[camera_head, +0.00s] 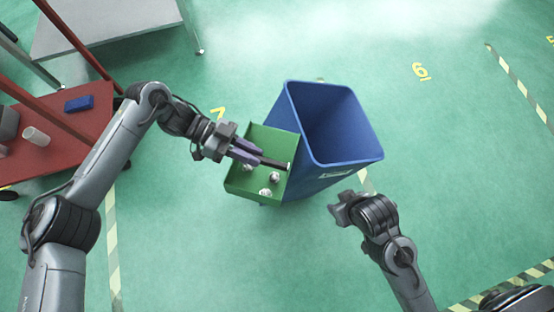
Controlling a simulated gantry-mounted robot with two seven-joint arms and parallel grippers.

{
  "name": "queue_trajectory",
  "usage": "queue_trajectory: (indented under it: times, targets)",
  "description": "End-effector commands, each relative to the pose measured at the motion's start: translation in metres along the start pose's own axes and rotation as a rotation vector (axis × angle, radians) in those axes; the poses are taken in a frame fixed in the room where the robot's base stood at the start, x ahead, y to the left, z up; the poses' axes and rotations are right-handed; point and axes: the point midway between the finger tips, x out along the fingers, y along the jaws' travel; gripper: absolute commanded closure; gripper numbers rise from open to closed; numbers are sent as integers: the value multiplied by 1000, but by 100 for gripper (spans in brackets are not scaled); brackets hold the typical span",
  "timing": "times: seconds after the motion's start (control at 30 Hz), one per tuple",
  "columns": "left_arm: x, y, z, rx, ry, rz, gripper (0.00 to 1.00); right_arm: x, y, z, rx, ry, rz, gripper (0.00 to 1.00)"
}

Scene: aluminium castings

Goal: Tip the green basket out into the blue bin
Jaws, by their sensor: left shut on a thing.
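The green basket (271,139) is a shallow open box left of the blue bin (333,160), close against its left side. Several small silvery castings (265,192) lie in its lower part. My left gripper (258,157) reaches over the basket from the left and is shut on it; a dark bar at the fingers crosses the basket's middle, and the exact grip point is hard to make out. The blue bin is tall and open at the top, and the part of its inside that shows looks empty. My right gripper (341,212) is below the bin, apart from it; its jaw opening is unclear.
A red cart (62,152) at the left carries a blue box (78,103) and a pale cylinder (37,136). A grey table (110,28) stands at the upper left. The green floor right of the bin is clear, with striped tape lines.

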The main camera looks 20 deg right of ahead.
Motion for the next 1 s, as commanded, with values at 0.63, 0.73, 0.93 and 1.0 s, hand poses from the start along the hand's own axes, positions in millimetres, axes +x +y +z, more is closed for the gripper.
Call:
queue_trajectory:
  times: [0.63,0.73,0.93,1.0]
  targets:
    - [-5,-31,-19,-286,-1,120,100,33,-2,10,4,-2,-3,57]
    - [-9,-35,-22,-315,-4,126,100,32,-2,10,3,-2,-2,57]
    - [-10,-42,-25,-385,3,154,100,31,-1,10,0,-2,0,57]
    - [-10,-43,-26,-396,3,160,100,30,-1,10,-2,-2,2,57]
